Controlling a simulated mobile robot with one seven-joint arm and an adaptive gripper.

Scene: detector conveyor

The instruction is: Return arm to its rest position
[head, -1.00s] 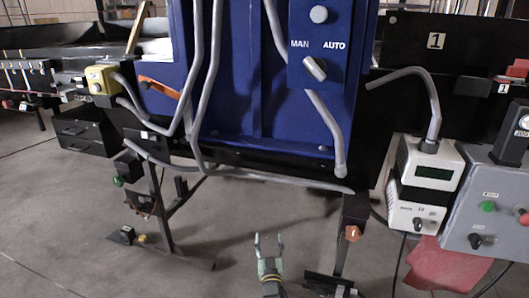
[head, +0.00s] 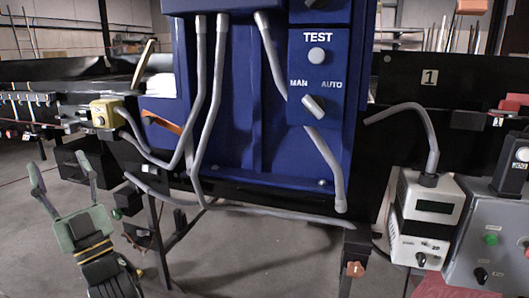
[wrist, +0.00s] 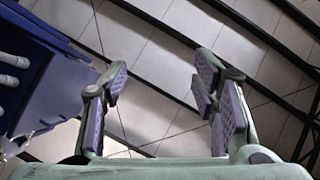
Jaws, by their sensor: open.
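My gripper (head: 62,180) is at the lower left of the head view, green with grey fingers pointing up. Its fingers are spread apart with nothing between them. In the wrist view, my gripper (wrist: 160,95) shows its two purple-padded fingers wide apart. In the head view the gripper stands in front of the conveyor frame, left of the blue cabinet (head: 235,100).
The blue cabinet carries a MAN/AUTO switch (head: 313,106) and grey conduits. A yellow box (head: 105,113) sits left of it. A white meter box (head: 425,207) and a grey control box (head: 490,240) stand at right. Floor shows below the cabinet.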

